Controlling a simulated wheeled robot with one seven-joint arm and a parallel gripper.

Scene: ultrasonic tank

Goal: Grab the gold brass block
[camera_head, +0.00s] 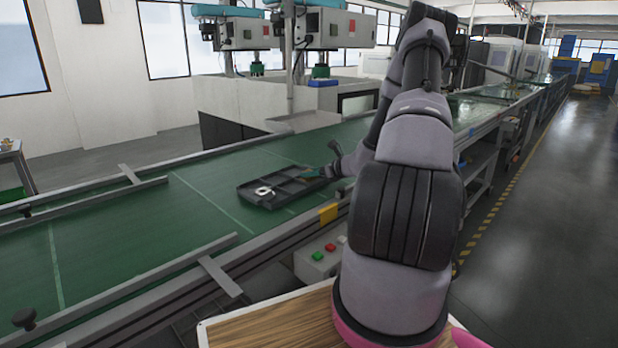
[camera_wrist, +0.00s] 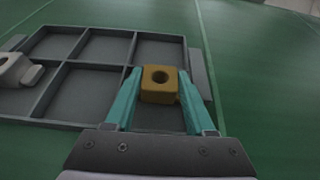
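My gripper (camera_wrist: 160,76) has one teal finger on each side of the block. I see no clear gap at either side, but cannot tell whether the fingers press on it. In the head view my gripper (camera_head: 318,173) is low over the right end of the tray (camera_head: 268,203), and the block cannot be made out there.
A pale metal part (camera_wrist: 14,70) lies in a left compartment of the tray; it also shows in the head view (camera_head: 264,191). Other compartments are empty. The green conveyor (camera_head: 130,228) around the tray is clear, with metal guide rails (camera_head: 160,273) nearer me.

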